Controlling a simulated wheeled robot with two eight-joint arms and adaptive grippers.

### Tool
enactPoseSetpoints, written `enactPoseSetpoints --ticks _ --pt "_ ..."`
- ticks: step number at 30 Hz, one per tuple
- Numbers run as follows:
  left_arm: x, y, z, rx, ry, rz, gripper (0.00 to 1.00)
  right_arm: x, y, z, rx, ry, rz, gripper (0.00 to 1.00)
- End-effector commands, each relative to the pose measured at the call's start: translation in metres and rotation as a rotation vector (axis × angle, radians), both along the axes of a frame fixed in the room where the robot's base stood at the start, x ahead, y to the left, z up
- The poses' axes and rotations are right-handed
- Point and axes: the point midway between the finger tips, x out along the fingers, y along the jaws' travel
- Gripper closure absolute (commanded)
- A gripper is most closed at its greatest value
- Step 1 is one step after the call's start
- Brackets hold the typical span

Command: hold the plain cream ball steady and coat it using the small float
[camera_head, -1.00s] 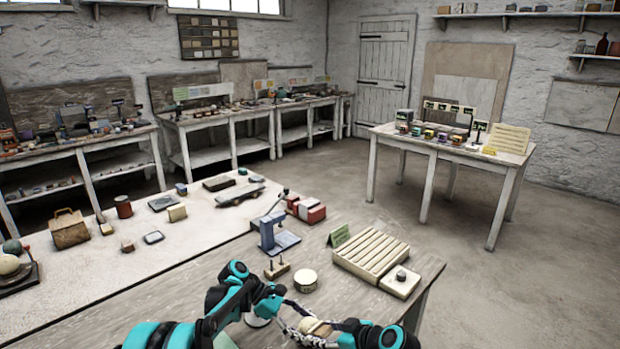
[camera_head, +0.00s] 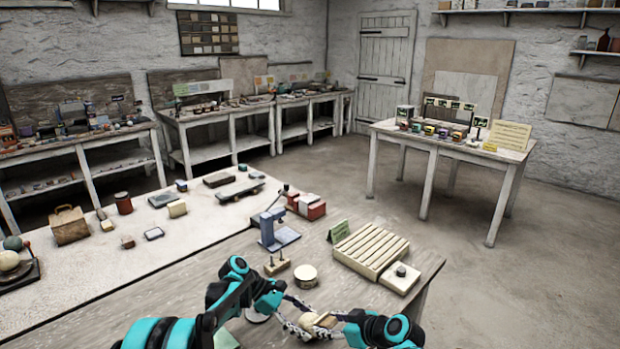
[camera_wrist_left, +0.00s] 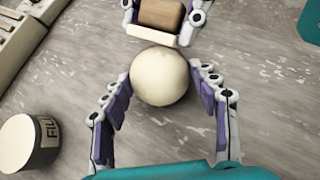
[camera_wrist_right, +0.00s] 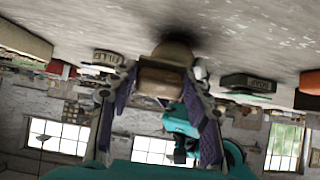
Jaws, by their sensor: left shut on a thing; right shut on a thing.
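The plain cream ball (camera_wrist_left: 158,77) sits between the fingers of my left gripper (camera_wrist_left: 165,84), which is shut on it, low over the worktable. My right gripper (camera_wrist_right: 160,84) is shut on the small float (camera_wrist_right: 160,77), a brown wooden grip on a pale sole. In the left wrist view the float (camera_wrist_left: 160,15) is just above the ball in the picture, its pale sole at the ball's edge; I cannot tell if they touch. In the head view the ball (camera_head: 308,319) and float are small and partly hidden by the fingers.
A round tub marked FILL (camera_wrist_left: 28,143) stands on the table near the grippers. Behind are a small peg block (camera_head: 277,266), a blue stand (camera_head: 278,238), a grooved cream rack (camera_head: 371,249) and a pale block with a dark knob (camera_head: 401,277). Bare table lies around the ball.

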Motion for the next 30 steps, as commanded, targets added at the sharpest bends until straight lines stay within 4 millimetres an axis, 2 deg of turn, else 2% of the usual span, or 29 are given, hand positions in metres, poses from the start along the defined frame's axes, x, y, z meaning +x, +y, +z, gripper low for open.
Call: enactPoseSetpoints --ticks 7,30 --pt "0.0 0.0 0.0 0.0 -0.001 0.001 0.66 -0.001 0.002 0.0 0.0 0.0 0.001 0.8" --pt "0.0 0.0 0.0 0.0 -0.001 0.001 0.66 -0.023 0.026 -0.001 0.001 0.001 0.002 0.8"
